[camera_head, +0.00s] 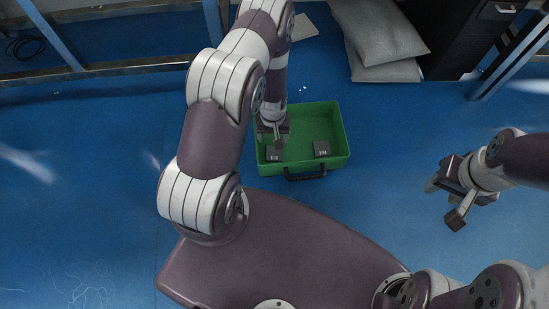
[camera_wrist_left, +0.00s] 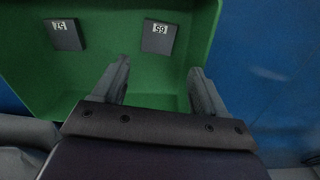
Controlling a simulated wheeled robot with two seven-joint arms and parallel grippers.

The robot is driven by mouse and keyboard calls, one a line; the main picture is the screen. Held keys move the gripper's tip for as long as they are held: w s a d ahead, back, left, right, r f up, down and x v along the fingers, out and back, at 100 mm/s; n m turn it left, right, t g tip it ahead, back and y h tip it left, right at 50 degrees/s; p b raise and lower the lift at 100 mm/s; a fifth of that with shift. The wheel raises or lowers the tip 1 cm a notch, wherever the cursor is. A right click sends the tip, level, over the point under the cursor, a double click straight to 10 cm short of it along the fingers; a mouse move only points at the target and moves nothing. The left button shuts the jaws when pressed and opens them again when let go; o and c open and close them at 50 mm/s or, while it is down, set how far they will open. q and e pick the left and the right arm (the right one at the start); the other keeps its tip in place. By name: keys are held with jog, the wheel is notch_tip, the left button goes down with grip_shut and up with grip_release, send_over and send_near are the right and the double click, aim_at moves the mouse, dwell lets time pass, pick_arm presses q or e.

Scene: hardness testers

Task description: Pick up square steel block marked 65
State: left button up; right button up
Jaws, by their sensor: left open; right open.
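Two dark square steel blocks lie flat and apart in a green crate (camera_head: 338,165). The block marked 65 (camera_wrist_left: 159,40) is ahead of my left gripper (camera_wrist_left: 160,68) in the left wrist view, with its white label upside down. In the head view this block (camera_head: 274,154) seems to be the left one, just below my left gripper (camera_head: 273,135). The left jaws are open, empty and apart from the block. The other block (camera_wrist_left: 66,38) seems marked 57; it is the right one in the head view (camera_head: 321,150). My right gripper (camera_head: 444,202) is open and empty, away from the crate.
The crate (camera_wrist_left: 100,60) has raised walls and a dark handle (camera_head: 305,175) on its near side. Grey cushions (camera_head: 385,45) and a dark cabinet (camera_head: 465,40) stand behind it. Blue floor is clear on both sides.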

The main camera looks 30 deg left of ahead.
aim_at(274, 152)
pick_arm(q)
notch_tip(274, 152, down, 11)
jog(key=b, duration=0.8)
jog(key=shift+w+d, duration=0.1)
jog(key=shift+w, duration=0.05)
jog(key=shift+r, duration=0.25)
jog(key=c, duration=1.1)
